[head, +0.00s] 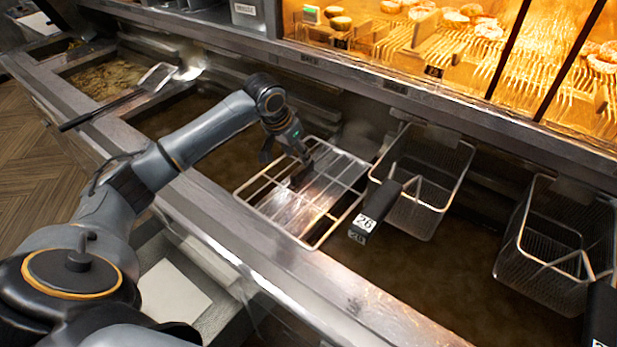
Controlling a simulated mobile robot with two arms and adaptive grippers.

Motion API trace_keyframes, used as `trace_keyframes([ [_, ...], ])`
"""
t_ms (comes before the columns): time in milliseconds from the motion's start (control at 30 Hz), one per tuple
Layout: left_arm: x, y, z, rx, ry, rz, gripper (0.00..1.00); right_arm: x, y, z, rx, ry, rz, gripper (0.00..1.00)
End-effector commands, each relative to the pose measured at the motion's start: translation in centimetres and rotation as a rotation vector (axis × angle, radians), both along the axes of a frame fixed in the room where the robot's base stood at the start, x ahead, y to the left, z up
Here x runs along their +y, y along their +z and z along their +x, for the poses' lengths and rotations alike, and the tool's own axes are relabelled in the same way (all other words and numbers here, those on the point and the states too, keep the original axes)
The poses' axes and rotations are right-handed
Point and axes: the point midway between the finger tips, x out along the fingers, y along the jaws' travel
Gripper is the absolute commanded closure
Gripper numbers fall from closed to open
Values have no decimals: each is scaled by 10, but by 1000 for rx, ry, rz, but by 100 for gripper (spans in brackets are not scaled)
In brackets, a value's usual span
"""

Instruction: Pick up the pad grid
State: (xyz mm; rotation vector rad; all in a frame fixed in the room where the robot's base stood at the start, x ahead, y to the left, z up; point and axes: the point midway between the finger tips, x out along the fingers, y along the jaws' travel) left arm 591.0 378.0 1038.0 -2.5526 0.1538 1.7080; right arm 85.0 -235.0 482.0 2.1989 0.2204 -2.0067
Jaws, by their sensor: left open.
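The pad grid (283,210) is a silver wire rack of parallel bars, lying over the fryer well in the middle of the head view. My left gripper (300,172) reaches in from the left and is over the upper middle of the grid. Its fingers point down and are open. They are close to the bars, but I cannot tell whether they touch them. The gripper hides a small part of the grid. My right gripper is not in view.
A wire fry basket (428,185) with a black handle marked 26 (367,213) stands just right of the grid. Another basket (553,250) is at the far right. A skimmer (157,78) lies across the left wells. A lit food display (460,45) is behind.

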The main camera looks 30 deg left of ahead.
Motion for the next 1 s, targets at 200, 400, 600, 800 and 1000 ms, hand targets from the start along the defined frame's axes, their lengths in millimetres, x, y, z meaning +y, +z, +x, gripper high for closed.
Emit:
trace_keyframes([
  [200, -1, -21, 9, 0, 0, 0, 57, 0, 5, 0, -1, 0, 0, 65],
  [400, -1, -40, 12, 3, 1, -1, 57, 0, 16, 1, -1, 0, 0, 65],
  [600, -2, -67, 21, -1, 0, 0, 57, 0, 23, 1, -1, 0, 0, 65],
  [800, -2, -74, 23, -3, -1, 1, 57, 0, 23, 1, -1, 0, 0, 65],
  [1000, -2, -73, 23, -2, -1, 1, 75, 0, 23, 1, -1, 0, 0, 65],
])
